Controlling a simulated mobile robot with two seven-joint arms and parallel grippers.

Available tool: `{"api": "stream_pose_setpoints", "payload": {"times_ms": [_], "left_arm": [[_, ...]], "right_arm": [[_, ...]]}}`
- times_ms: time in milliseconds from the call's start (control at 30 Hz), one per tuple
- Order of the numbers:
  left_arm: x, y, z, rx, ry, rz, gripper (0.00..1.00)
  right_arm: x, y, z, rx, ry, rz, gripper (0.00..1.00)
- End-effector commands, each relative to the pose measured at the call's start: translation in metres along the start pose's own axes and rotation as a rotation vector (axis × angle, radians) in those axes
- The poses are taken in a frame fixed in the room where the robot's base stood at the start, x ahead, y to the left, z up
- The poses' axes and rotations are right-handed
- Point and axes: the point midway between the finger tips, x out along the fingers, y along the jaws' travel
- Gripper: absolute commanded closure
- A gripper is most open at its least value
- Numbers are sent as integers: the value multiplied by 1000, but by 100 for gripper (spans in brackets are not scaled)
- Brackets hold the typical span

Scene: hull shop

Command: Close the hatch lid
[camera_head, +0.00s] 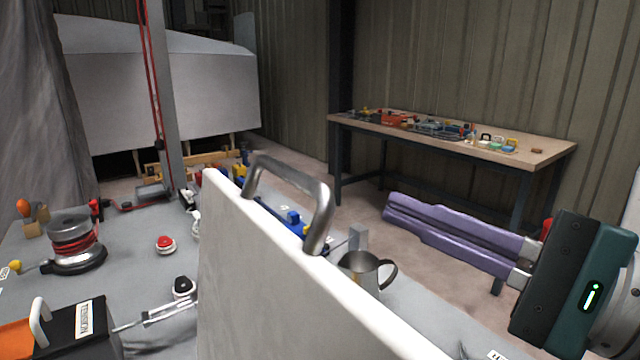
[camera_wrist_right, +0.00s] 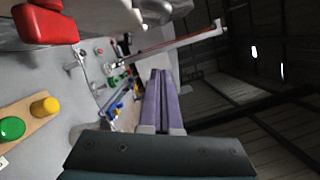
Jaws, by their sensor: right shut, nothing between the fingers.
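The hatch lid (camera_head: 275,270) is a thick white panel standing up on edge at the front middle of the head view. A bent metal handle (camera_head: 292,190) sits on its top edge. My right gripper (camera_head: 388,211), with long purple fingers, is to the right of the lid and handle, apart from both. Its fingers are together and empty, pointing left towards the handle. In the right wrist view the fingers (camera_wrist_right: 158,75) also lie side by side with nothing between them. My left gripper is not in view.
A metal jug (camera_head: 362,270) stands on the grey surface just right of the lid. Left of the lid are a red cord spool (camera_head: 75,240), a red-and-white button (camera_head: 165,244) and a black box (camera_head: 85,325). A wooden-topped workbench (camera_head: 430,130) stands further back.

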Motion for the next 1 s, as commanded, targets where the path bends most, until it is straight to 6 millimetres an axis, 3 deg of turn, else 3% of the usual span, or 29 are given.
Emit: {"api": "stream_pose_setpoints", "payload": {"times_ms": [100, 300, 400, 567, 1000], "left_arm": [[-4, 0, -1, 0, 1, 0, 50], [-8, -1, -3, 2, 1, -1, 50], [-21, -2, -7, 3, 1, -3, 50], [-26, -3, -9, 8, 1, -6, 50], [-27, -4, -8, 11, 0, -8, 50]], "right_arm": [[29, -2, 2, 0, -3, -4, 100], [68, -2, 4, 0, -3, -1, 100], [69, -4, 23, 4, -2, 1, 100], [72, -1, 36, 3, -1, 1, 100], [73, 0, 40, -2, 0, 1, 100]]}}
